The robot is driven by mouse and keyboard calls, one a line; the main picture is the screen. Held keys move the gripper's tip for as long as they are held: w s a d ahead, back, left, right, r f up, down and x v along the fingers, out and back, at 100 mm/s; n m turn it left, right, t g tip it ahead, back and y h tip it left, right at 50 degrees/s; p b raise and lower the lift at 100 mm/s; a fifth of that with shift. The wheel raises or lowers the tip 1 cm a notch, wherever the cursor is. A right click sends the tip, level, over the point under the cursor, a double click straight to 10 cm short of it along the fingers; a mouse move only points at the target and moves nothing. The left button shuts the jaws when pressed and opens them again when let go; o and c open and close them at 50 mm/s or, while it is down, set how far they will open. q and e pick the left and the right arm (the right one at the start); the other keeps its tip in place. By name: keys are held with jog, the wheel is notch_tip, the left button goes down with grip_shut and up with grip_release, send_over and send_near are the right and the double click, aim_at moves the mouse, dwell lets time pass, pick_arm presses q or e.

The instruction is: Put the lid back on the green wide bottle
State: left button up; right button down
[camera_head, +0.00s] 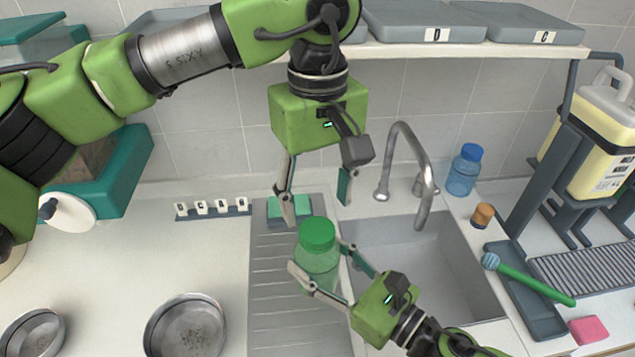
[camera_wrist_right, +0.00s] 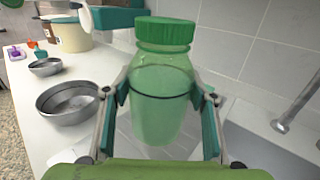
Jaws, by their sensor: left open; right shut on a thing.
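The green wide bottle (camera_head: 318,266) is see-through green and stands upright over the ridged drainboard. A green lid (camera_head: 317,235) sits on its mouth; in the right wrist view the lid (camera_wrist_right: 165,33) looks level on the neck. I cannot tell how tightly it is on. My right gripper (camera_head: 322,272) is shut around the body of the bottle, with one finger on each side, and the bottle also fills the middle of the right wrist view (camera_wrist_right: 162,95). My left gripper (camera_head: 317,200) is open and empty, pointing down above the lid, its fingers spread wide and apart from it.
The sink (camera_head: 425,265) and its faucet (camera_head: 420,170) are right of the bottle. Metal bowls (camera_head: 186,327) stand at the lower left. A shelf (camera_head: 470,50) hangs above.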

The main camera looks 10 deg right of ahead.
pick_arm(q)
jog(key=n, duration=0.5)
jog(key=shift+r+n, duration=0.2)
jog(key=shift+n, duration=0.1)
jog(key=n, duration=0.5)
jog(key=shift+r, duration=0.1)
jog(key=n, duration=0.5)
jog(key=shift+r, duration=0.15)
jog(key=n, duration=0.5)
jog(key=shift+r, duration=0.15)
jog(key=n, duration=0.5)
jog(key=shift+r+n, duration=0.15)
jog(key=shift+n, duration=0.15)
jog(key=n, duration=0.5)
jog(key=shift+r, duration=0.15)
jog(key=n, duration=0.5)
jog(key=shift+r, duration=0.15)
jog(key=n, duration=0.4)
jog(key=shift+r+n, duration=0.1)
jog(key=shift+n, duration=0.3)
